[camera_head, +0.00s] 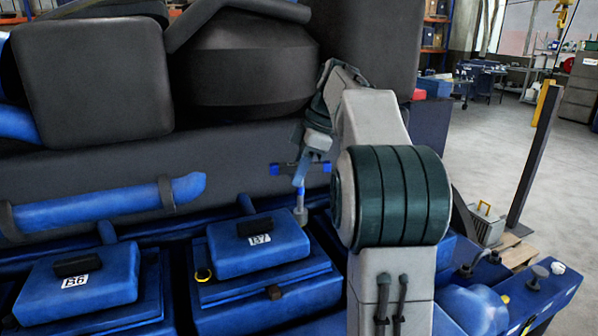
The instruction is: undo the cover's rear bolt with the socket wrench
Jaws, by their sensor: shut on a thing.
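My gripper (312,158) is shut on the socket wrench (300,190), which has a blue crossbar, a blue shaft and a grey socket at its lower end. The wrench hangs nearly upright, socket down, by the rear right corner of the blue cover marked 137 (258,262). I cannot tell whether the socket touches anything. No rear bolt can be made out on this cover; a dark brown bolt head (274,292) shows at its front edge. My arm hides what lies to the right.
A similar blue cover marked 136 (80,283) is at the left. The large dark engine body (240,130) rises behind the covers. A blue pipe (110,203) runs along it. At the right stand a post (531,155) and a grey box (487,228); open floor lies beyond.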

